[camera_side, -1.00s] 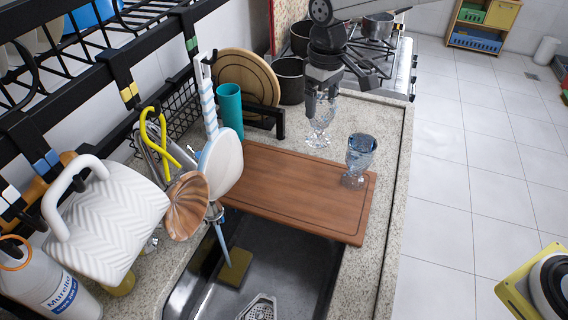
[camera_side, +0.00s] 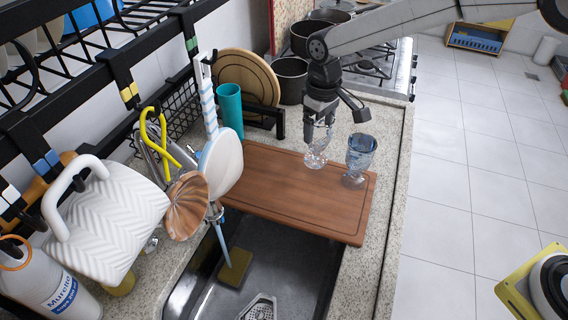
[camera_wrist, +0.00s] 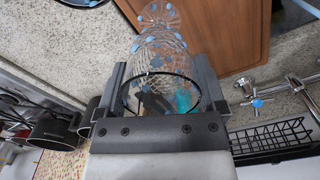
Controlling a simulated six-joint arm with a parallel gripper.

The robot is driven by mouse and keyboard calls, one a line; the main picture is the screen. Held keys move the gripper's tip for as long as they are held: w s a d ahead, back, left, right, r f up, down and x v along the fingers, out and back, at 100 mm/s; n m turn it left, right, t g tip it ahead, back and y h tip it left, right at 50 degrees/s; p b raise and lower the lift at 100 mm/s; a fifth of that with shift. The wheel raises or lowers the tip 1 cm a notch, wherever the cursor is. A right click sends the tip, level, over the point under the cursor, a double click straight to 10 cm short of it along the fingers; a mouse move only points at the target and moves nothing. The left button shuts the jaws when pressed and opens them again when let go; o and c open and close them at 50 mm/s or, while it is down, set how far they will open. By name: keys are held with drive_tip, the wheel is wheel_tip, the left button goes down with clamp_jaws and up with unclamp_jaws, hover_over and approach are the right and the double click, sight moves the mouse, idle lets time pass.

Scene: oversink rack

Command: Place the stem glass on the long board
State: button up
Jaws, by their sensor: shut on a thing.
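A clear, patterned stem glass (camera_side: 316,158) is held in my gripper (camera_side: 319,122), over the far edge of the long board in the side view. In the wrist view the glass (camera_wrist: 160,62) sits between the two fingers of my gripper (camera_wrist: 160,85), its rim towards the camera and its foot away. The long brown wooden board (camera_side: 280,190) lies across the sink. It also shows at the top of the wrist view (camera_wrist: 228,35). I cannot tell whether the foot touches the board. A blue-tinted goblet (camera_side: 360,155) stands upright on the board's right far corner.
The blue goblet is close to the right of the held glass. A teal cup (camera_side: 230,108), a round wooden board (camera_side: 247,78) and a black holder (camera_side: 272,124) stand behind on the left. The board's middle and front are clear; the sink (camera_side: 272,262) lies open in front.

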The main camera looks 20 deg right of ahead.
drive_tip(key=shift+f, duration=1.8)
drive_tip(key=o, duration=1.1)
drive_tip(key=shift+f, duration=0.1)
wheel_tip(320, 180, up, 12)
drive_tip(key=shift+r, duration=0.15)
drive_tip(key=shift+d, duration=0.1)
